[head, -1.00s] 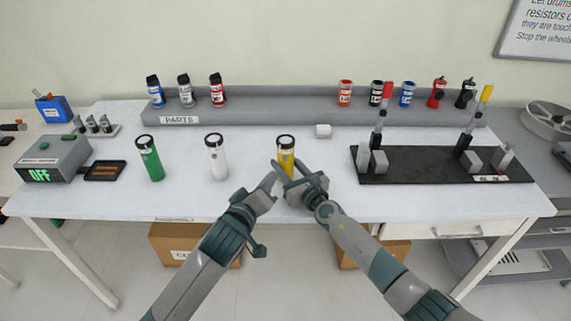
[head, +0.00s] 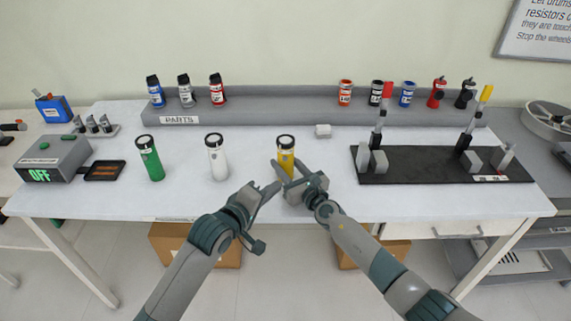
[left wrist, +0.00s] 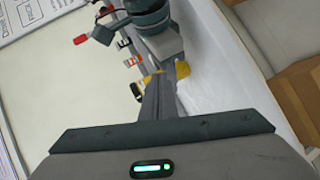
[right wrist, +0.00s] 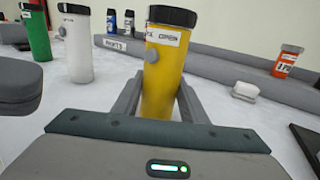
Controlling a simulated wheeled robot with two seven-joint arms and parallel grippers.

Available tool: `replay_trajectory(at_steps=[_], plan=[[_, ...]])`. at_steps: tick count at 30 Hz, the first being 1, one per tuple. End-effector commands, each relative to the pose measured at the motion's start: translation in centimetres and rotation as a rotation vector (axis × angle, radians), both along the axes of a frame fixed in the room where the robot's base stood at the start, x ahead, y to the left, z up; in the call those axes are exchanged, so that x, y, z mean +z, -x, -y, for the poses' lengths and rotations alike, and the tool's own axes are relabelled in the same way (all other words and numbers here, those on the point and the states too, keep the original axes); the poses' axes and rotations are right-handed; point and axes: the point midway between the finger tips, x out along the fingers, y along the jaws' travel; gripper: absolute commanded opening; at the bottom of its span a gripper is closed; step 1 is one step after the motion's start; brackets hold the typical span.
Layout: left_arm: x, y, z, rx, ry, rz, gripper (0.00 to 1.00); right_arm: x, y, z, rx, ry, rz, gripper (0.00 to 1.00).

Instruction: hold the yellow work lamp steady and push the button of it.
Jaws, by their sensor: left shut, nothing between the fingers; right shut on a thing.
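The yellow work lamp (head: 286,150) stands upright on the white table, with a black cap and a white label. In the right wrist view the lamp (right wrist: 164,75) is between the two fingers of my right gripper (right wrist: 158,100), which is shut on its body. In the head view my right gripper (head: 285,174) reaches it from the lower right. My left gripper (head: 274,189) is shut and empty, just below and left of the lamp. In the left wrist view its closed fingers (left wrist: 167,85) cover part of the lamp (left wrist: 182,69).
A white lamp (head: 217,157) and a green lamp (head: 150,159) stand to the left. A small white block (head: 323,131) lies behind. A black board (head: 430,172) with upright levers is at right. A grey parts rack (head: 280,104) runs along the back. Free table lies between.

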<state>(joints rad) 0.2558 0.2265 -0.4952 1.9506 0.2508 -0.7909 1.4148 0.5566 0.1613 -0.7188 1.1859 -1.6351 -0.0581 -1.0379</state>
Motion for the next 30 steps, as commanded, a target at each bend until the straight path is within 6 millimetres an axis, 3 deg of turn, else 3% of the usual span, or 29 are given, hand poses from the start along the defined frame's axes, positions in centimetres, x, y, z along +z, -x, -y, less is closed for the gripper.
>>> replay_trajectory(at_steps=[9,15,30], plan=[[-0.3,0.8,0.7,-0.043,0.409,-0.278,0.0,0.0,0.0,0.0,0.0,0.0,0.0,0.08],[0.2,1.3,0.9,-0.062,0.586,-0.395,0.0,0.0,0.0,0.0,0.0,0.0,0.0,0.08],[0.6,1.4,1.0,-0.072,0.655,-0.44,0.0,0.0,0.0,0.0,0.0,0.0,0.0,0.08]])
